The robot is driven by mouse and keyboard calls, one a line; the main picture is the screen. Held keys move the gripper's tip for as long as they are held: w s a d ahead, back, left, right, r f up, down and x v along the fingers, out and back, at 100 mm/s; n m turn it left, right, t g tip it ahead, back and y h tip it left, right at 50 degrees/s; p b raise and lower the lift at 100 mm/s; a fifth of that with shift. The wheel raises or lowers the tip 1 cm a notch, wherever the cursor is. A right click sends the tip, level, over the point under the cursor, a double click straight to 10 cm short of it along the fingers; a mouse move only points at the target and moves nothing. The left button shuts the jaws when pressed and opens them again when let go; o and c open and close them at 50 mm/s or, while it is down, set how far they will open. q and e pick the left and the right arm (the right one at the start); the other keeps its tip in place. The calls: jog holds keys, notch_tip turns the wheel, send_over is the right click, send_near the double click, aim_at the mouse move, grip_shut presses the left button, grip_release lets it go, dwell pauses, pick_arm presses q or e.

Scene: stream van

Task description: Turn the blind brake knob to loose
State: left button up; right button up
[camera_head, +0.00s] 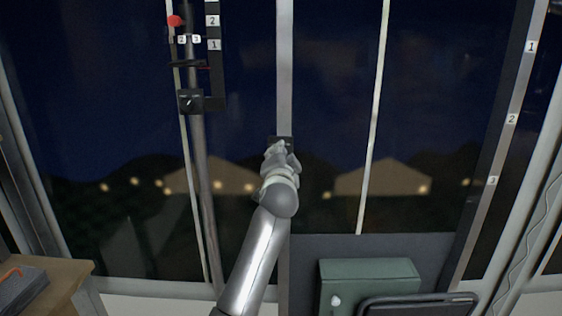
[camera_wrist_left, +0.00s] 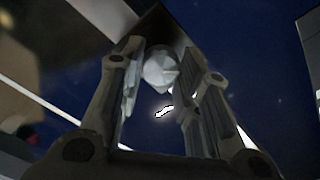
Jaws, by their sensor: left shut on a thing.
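A pale faceted knob (camera_wrist_left: 160,70) shows in the left wrist view, in front of a dark plate (camera_wrist_left: 158,32). My left gripper (camera_wrist_left: 160,88) has its two fingers on either side of this knob and is shut on it. In the head view my left arm rises from the bottom, and the left gripper (camera_head: 281,150) is at a small dark plate (camera_head: 281,139) on the pale central post. The gripper hides the knob there. I cannot read any loose or tight marking on the plate. My right gripper is not in view.
Left of the gripper, a dark box with a pointer (camera_head: 190,102) sits on a vertical rail, with numbered labels and a red ball (camera_head: 175,21) above. A green case (camera_head: 368,272) stands lower right. A wooden surface (camera_head: 60,285) is lower left. Dark windows lie behind.

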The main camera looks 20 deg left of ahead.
pick_arm(q)
jog(key=shift+f+n, duration=0.1)
jog(key=shift+n, duration=0.3)
jog(key=o, duration=1)
jog(key=v, duration=1.2)
